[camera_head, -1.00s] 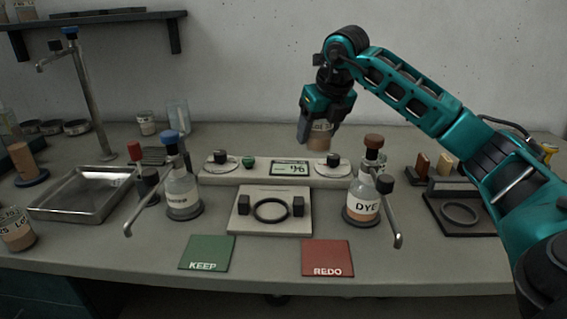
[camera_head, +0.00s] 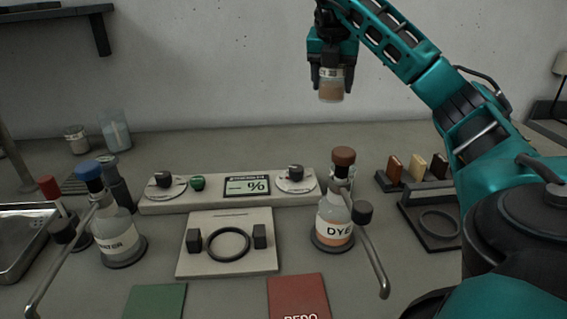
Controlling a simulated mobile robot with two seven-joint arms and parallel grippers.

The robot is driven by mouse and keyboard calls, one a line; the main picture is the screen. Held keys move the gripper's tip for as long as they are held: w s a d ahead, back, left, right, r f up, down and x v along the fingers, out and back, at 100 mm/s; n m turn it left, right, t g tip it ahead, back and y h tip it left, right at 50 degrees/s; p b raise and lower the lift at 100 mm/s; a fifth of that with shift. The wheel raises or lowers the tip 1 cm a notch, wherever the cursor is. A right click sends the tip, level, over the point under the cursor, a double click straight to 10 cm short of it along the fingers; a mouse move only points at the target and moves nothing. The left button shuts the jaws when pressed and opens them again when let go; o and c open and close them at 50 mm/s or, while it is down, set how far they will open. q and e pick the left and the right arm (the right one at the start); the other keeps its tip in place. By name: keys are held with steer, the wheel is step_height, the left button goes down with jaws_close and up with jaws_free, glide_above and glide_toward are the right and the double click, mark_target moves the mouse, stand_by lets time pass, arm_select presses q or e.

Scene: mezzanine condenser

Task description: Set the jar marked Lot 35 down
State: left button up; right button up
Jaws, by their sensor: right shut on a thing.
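My right gripper (camera_head: 332,79) is shut on a small glass jar (camera_head: 331,91) with brownish contents and a pale label. It holds the jar upright in the air, above and behind the console. The writing on the jar is too small to read. Below it, a pale plate (camera_head: 190,268) carries a black ring between two dark blocks, and the ring is empty. A green mat (camera_head: 155,301) and a red mat (camera_head: 298,296) marked REDO lie at the front, both bare where they show. My left gripper does not show.
A WATER bottle (camera_head: 118,238) and a DYE bottle (camera_head: 335,222), each with a spout, flank the plate. The console (camera_head: 150,206) has knobs and a display reading "– %". A dark stand (camera_head: 409,208) with a ring is at right, a metal tray (camera_head: 20,222) at left.

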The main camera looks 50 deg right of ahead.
step_height(320, 180, down, 15)
steer(key=b, duration=0.4)
steer(key=shift+r, duration=0.1)
steer(key=shift+f, duration=0.25)
step_height(320, 180, down, 4)
steer(key=shift+f+b, duration=0.1)
steer(key=shift+b, duration=0.6)
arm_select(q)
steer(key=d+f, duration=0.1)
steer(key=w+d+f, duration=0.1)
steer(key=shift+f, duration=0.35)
arm_select(e)
steer(key=shift+f, duration=0.1)
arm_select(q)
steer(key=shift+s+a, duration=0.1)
arm_select(e)
steer(key=shift+f, duration=0.15)
steer(key=o, duration=1.1)
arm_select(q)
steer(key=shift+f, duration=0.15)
